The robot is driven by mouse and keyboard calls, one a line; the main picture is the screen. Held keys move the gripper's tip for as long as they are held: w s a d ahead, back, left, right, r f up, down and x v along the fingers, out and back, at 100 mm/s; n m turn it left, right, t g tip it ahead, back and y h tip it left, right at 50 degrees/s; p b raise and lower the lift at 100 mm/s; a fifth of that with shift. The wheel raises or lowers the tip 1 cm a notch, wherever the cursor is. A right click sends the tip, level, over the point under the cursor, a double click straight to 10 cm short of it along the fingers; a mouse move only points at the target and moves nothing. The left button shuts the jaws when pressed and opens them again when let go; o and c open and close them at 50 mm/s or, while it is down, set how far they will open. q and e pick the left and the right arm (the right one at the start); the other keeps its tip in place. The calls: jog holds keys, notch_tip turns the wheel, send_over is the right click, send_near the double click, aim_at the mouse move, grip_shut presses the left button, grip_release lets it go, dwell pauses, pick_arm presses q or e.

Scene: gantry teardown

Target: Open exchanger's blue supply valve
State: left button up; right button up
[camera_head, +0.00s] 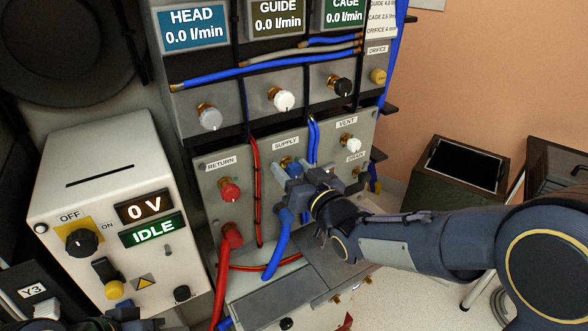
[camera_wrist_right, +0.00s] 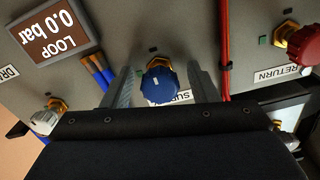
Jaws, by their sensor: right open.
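The blue supply valve knob (camera_wrist_right: 160,83) sits on a brass stem on the exchanger's grey panel (camera_head: 205,184). In the right wrist view it lies between the two fingers of my right gripper (camera_wrist_right: 162,76), with a gap on each side. The fingers are open and do not visibly touch it. In the head view my right gripper (camera_head: 291,172) is at the panel just below the SUPPLY label (camera_head: 286,143) and mostly hides the knob. My left gripper is not clearly visible.
The red return knob (camera_head: 230,190) is left of the supply valve, and the white vent knob (camera_head: 352,145) is to its right. Red and blue hoses run close by. A power box (camera_head: 100,190) reading 0 V and IDLE stands at left.

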jog(key=c, duration=1)
jog(key=n+b, duration=0.1)
jog(key=b, duration=0.1)
jog(key=n+b, duration=0.2)
jog(key=shift+f+n, duration=0.25)
jog(key=shift+n, duration=0.05)
jog(key=n+b, duration=0.3)
jog(key=shift+n, duration=0.3)
jog(key=n+b, duration=0.1)
jog(key=n, duration=0.1)
jog(key=shift+r+n, duration=0.1)
jog(key=shift+n, duration=0.3)
jog(key=n+b, duration=0.1)
jog(key=n, duration=0.1)
jog(key=shift+n, duration=0.3)
jog(key=n+b, duration=0.1)
jog(key=n, duration=0.4)
jog(key=shift+r+b, duration=0.1)
jog(key=shift+b, duration=0.25)
jog(key=shift+n, duration=0.3)
